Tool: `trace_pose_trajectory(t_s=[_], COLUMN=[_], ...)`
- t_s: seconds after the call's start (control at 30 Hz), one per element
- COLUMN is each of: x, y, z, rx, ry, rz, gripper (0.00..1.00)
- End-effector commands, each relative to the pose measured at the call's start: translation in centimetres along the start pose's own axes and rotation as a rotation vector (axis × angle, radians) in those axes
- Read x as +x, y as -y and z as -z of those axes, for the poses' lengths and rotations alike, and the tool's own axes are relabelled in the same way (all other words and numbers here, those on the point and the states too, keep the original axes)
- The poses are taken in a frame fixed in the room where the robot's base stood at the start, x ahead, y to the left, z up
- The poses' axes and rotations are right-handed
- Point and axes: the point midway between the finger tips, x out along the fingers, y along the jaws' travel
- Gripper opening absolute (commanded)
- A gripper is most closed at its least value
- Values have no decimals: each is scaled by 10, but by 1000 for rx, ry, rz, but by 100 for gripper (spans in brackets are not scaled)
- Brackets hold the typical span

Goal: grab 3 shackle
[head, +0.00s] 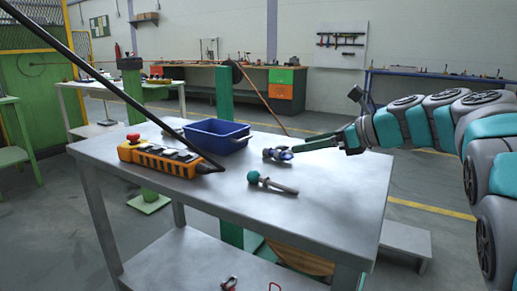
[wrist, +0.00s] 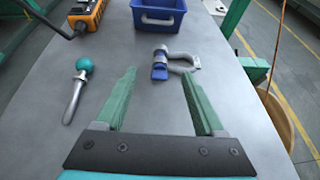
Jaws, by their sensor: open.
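A grey shackle with a blue pin (wrist: 181,62) lies on the grey metal table (wrist: 110,60) in the wrist view. It also shows near the table's middle in the head view (head: 279,154). My gripper (wrist: 158,84) is open and empty, its two green fingers pointing at this shackle from the near side, with the shackle just past the fingertips. In the head view my gripper (head: 308,145) comes in from the right, beside the shackle. On the lower shelf, at the bottom edge of the head view, a small shackle-like piece with red (head: 229,283) is partly cut off.
A blue bin (head: 217,137) stands behind the shackle. An orange control box (head: 158,158) with a red button sits at the left. A tool with a green ball end (head: 254,177) lies nearer the front. The table's right part is clear.

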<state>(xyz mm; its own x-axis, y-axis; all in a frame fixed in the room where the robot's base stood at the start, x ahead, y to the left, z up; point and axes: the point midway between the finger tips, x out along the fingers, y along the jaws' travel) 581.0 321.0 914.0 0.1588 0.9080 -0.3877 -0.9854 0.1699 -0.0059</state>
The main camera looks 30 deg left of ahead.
Motion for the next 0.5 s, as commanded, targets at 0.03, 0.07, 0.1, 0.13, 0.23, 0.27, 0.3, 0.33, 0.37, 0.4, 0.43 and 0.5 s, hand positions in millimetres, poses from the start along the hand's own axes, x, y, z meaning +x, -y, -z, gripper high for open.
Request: trace_pose_trajectory(t_s=[0.03, 0.07, 0.1, 0.13, 0.23, 0.27, 0.3, 0.33, 0.37, 0.4, 0.43, 0.5], x=[0, 2, 4, 6, 17, 20, 24, 26, 29, 33, 36, 45], y=[0, 1, 0, 0, 0, 0, 0, 0, 0, 1, 1, 1], z=[-1, -1, -1, -1, -1, -1, -1, 0, 0, 0, 1, 3], rx=[2, 4, 4, 5, 5, 5, 5, 5, 5, 5, 5, 6], ry=[3, 4, 4, 3, 4, 4, 4, 4, 4, 3, 2, 2], rz=[0, -1, -2, -2, -3, -3, -3, -3, -2, -2, -1, -1], gripper=[71, 71, 71, 71, 71, 71, 71, 71, 71, 71, 71, 71])
